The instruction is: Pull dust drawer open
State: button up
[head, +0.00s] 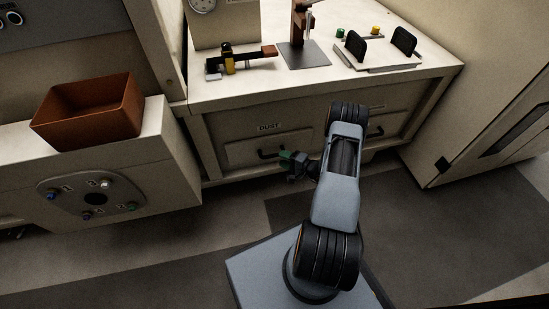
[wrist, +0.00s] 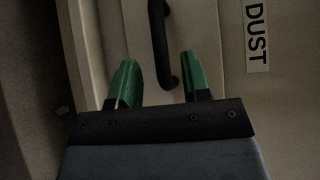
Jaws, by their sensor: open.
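The dust drawer (head: 240,150) is the left drawer under the counter, with a "DUST" label on its front; it looks closed. Its black bar handle (head: 270,155) is partly hidden by my gripper (head: 292,160) in the head view. In the wrist view the handle (wrist: 160,45) runs down the picture, and its lower end reaches between the two green fingers of my gripper (wrist: 158,85). The fingers are open and apart, with a gap on each side of the handle. The label (wrist: 257,35) is at the right in the wrist view.
A second drawer with a handle (head: 375,131) is to the right, partly behind my arm. The counter top (head: 240,95) holds a stand, a small tool and a white tray with black plates. An orange bin (head: 90,112) stands on the left cabinet. Floor is clear at right.

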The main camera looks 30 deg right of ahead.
aim_at(274, 155)
jog(key=shift+b+x, duration=0.55)
jog(key=shift+x, duration=1.9)
jog(key=shift+c, duration=0.3)
grip_shut()
